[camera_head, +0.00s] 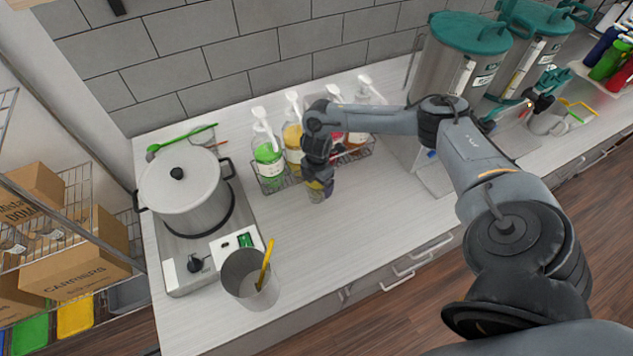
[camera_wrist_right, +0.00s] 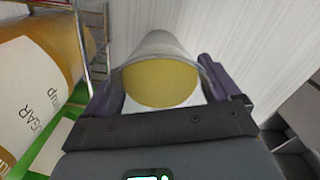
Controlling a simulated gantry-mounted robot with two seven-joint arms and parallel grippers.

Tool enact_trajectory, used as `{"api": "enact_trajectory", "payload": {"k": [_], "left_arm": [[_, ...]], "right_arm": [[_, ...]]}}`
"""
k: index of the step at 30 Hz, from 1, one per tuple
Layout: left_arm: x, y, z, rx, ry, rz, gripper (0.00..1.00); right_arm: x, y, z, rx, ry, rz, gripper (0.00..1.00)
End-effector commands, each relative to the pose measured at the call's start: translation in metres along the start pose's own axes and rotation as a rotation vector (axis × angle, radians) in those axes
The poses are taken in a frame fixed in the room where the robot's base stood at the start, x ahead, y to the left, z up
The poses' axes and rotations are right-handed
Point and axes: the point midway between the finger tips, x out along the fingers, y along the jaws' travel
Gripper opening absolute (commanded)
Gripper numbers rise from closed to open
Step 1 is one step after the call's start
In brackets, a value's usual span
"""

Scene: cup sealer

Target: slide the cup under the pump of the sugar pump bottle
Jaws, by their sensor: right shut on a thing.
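My right gripper (camera_head: 319,176) points down at the counter in front of the rack of pump bottles and is shut on the cup (camera_head: 317,193). In the right wrist view the clear cup (camera_wrist_right: 160,50) sits between the two dark finger pads, with a yellow-brown content showing through its open mouth. The sugar pump bottle (camera_head: 292,142), amber with a white pump, stands in the rack just behind and left of the gripper. Its label reads sugar in the right wrist view (camera_wrist_right: 35,85). The gripper hides most of the cup in the head view. My left gripper is not in view.
A wire rack (camera_head: 272,184) holds a green-filled bottle (camera_head: 267,155) and others beside the sugar bottle. A pot (camera_head: 183,190) on a burner and a metal container (camera_head: 247,283) stand left. The counter front (camera_head: 370,235) is clear. Teal-lidded dispensers (camera_head: 455,70) stand right.

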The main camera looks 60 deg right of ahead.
Motion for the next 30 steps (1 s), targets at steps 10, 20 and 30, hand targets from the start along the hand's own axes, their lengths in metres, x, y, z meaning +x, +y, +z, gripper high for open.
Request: {"api": "enact_trajectory", "payload": {"k": [10, 20, 30], "left_arm": [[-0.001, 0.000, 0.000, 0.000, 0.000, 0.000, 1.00], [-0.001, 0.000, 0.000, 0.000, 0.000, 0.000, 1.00], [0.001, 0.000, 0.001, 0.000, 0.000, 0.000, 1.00]], "right_arm": [[-0.001, 0.001, 0.000, 0.001, 0.001, 0.002, 0.47], [-0.001, 0.000, 0.000, 0.000, 0.001, 0.001, 1.00], [-0.019, 0.001, 0.000, 0.001, 0.001, 0.005, 1.00]]}}
